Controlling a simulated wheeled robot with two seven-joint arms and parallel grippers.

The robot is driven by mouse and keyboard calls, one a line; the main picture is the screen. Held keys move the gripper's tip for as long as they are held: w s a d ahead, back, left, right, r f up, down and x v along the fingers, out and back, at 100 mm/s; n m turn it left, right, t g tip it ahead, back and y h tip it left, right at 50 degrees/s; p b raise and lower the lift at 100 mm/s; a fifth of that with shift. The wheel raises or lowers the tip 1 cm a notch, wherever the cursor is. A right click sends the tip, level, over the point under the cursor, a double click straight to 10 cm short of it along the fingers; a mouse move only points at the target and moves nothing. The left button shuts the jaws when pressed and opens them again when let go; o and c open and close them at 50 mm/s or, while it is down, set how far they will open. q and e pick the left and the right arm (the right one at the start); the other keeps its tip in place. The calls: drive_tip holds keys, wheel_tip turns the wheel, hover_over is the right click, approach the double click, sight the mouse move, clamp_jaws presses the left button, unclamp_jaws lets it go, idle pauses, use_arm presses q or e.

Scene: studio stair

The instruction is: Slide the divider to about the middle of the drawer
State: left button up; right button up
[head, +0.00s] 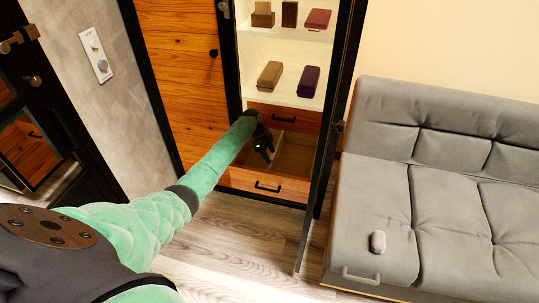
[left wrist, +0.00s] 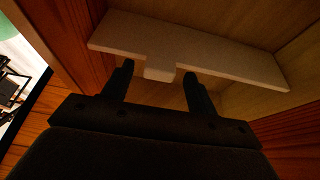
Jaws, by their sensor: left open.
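The drawer (head: 291,188) is pulled out at the bottom of the cabinet, with a pale wooden inside. The divider (left wrist: 215,58) is a pale flat board across the drawer in the left wrist view, with a small tab (left wrist: 160,70) on its near edge. My left gripper (head: 265,152) reaches down into the drawer in the head view and hides part of the inside. In the left wrist view its two dark fingers (left wrist: 158,82) are open, one on each side of the tab. I cannot tell whether they touch it. My right gripper is not in view.
Shelves above the drawer hold several boxes, including a brown one (head: 270,75) and a purple one (head: 309,80). An open dark-framed door (head: 322,190) stands right of the drawer. A grey sofa (head: 440,190) is further right. Wooden floor (head: 235,235) in front is clear.

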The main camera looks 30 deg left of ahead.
use_arm(q)
drive_tip(key=v, duration=0.7)
drive_tip(key=shift+b, duration=0.4)
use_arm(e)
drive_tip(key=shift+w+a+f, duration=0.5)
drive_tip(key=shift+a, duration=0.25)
